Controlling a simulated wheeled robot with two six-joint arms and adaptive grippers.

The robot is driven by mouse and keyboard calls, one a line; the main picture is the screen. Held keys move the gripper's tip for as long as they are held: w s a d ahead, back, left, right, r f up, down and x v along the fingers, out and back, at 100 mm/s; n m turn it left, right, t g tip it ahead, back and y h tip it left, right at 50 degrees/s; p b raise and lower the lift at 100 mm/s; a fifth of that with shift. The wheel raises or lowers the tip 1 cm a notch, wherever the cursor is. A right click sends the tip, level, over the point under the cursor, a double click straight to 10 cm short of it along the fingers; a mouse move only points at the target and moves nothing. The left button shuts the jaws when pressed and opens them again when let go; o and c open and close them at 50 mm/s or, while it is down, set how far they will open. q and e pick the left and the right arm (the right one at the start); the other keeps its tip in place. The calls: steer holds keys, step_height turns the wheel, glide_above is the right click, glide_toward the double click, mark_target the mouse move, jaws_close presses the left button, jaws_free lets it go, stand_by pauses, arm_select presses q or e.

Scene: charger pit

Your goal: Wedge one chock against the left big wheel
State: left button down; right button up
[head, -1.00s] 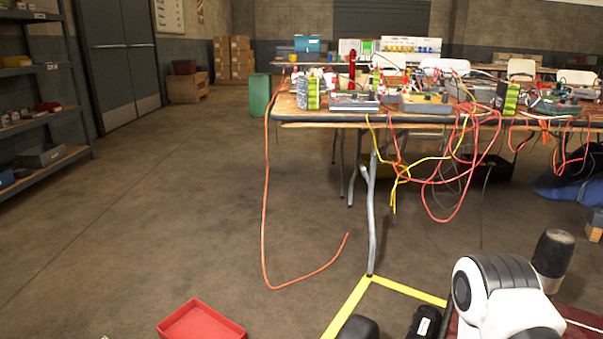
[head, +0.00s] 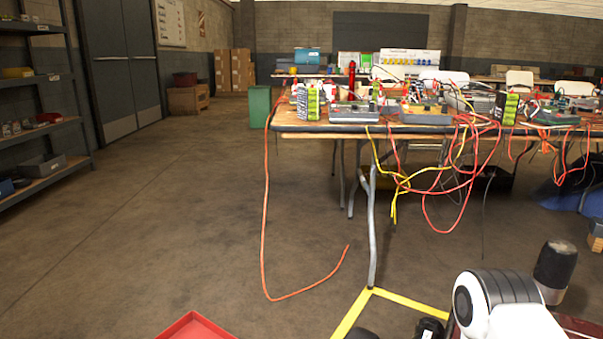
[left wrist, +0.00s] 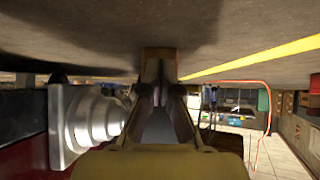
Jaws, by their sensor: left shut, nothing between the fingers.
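My left gripper (left wrist: 158,75) shows in the left wrist view, with its fingers together and nothing visible between them. The floor lies along the top of that picture, so the view is turned over. A dark shadow lies on the floor beyond the fingertips. I cannot make out a chock or the left big wheel for certain in either view. In the head view the cut-off black shapes at the bottom edge are too little shown to name. Neither gripper shows in the head view; a white and black link of my arm is at the lower right.
A red tray (head: 197,328) sits on the floor at the bottom edge, mostly cut off. Yellow floor tape (head: 405,301) forms a corner by the leg of a cluttered table (head: 420,130). An orange cable (head: 265,220) hangs to the floor. The floor at left is clear; shelves (head: 45,170) stand beyond.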

arm_select(q)
steer(key=shift+w+d, duration=0.55)
steer(key=shift+w, duration=0.25)
stand_by(0.4)
steer(key=p+v, duration=0.4)
steer(key=shift+f, duration=0.1)
steer(key=shift+s+a+r+p, duration=0.4)
steer(key=shift+s+p, duration=0.2)
steer(key=shift+p, duration=0.15)
steer(key=shift+s+a, duration=0.15)
steer(key=shift+s, duration=0.05)
steer(key=shift+f, duration=0.1)
